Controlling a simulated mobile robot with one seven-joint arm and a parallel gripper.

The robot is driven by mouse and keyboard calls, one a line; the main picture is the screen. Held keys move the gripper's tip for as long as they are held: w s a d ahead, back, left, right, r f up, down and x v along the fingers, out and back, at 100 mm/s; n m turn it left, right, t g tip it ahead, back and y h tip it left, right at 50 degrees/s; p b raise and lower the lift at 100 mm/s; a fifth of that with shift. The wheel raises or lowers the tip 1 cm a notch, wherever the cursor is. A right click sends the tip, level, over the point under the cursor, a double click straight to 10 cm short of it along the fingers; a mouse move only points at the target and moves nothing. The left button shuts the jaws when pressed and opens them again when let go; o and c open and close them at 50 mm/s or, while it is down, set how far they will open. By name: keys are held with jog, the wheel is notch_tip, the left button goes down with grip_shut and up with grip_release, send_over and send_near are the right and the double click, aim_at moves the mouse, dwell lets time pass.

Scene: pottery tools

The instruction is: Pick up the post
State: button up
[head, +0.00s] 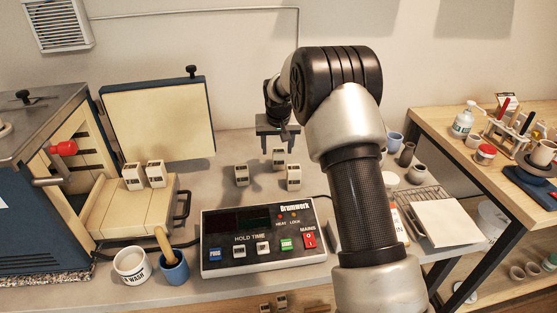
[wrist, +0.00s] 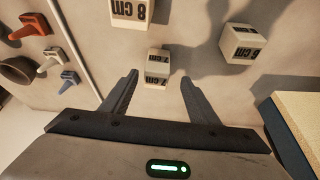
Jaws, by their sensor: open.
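Three small pale posts with dark markings stand on the grey bench in the head view: one at the back (head: 279,157), one at the left (head: 241,175) and one at the front right (head: 293,178). My gripper (head: 277,146) is just behind and above the back post, fingers open and empty. In the wrist view, a post marked 7 cm (wrist: 157,67) shows in the gap between my fingertips (wrist: 158,80), beyond them. A post marked 8 cm (wrist: 130,12) is cut by the top edge.
Two similar posts (head: 144,175) sit on the kiln's cream ledge at left, beside the open kiln door (head: 160,120). A control box (head: 260,235) lies in front of the loose posts. Cups and a wire rack (head: 425,198) are to the right of my arm.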

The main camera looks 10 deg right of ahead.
aim_at(279, 152)
jog(key=x, duration=0.5)
jog(key=shift+d+f, duration=0.1)
jog(key=shift+d, duration=0.2)
jog(key=c, duration=1.2)
